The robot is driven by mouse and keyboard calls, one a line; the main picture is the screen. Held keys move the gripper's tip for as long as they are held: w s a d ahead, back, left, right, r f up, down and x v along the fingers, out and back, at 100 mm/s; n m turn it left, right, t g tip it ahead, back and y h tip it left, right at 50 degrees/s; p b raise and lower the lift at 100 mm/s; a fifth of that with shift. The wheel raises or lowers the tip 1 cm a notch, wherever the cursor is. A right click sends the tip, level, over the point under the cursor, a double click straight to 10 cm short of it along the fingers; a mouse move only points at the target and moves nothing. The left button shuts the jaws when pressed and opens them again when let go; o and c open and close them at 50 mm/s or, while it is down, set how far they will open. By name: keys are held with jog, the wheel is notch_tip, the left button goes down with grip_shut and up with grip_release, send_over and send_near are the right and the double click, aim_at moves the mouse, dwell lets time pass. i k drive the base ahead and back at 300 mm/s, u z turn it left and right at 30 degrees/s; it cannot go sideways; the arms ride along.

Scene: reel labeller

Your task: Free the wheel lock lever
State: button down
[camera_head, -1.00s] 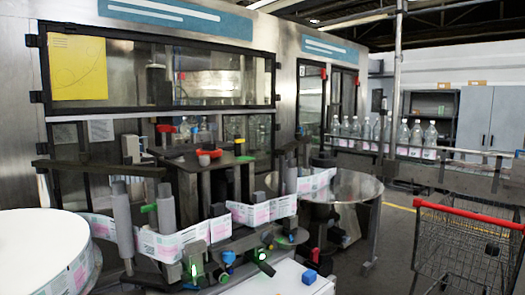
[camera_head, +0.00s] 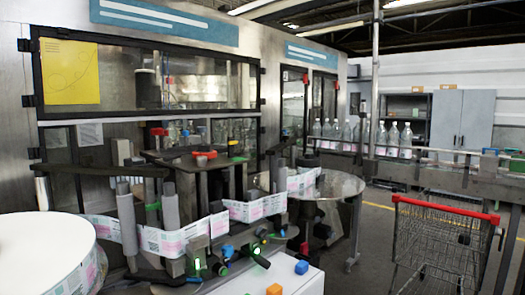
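The reel labeller stands ahead with a large white label reel (camera_head: 40,245) at the lower left. A printed label web (camera_head: 160,240) runs from it around several grey rollers (camera_head: 170,206). I cannot tell which part is the wheel lock lever. Candidates are a small green handle (camera_head: 152,206) between two rollers, a dark lever with a green end (camera_head: 261,260), and blue and green knobs (camera_head: 228,252) low at the front. A red-topped part (camera_head: 158,131) sits higher, by the window. My gripper is not in view.
A white surface (camera_head: 250,281) at the bottom carries a blue block (camera_head: 301,267) and an orange block (camera_head: 274,289). A round metal table (camera_head: 335,186) stands right of the rollers. A shopping cart with a red handle (camera_head: 445,210) stands at right. Bottles (camera_head: 393,138) line a conveyor behind.

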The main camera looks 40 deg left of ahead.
aim_at(176, 159)
jog(key=u, duration=2.15)
jog(key=i, duration=1)
jog(key=z, duration=0.05)
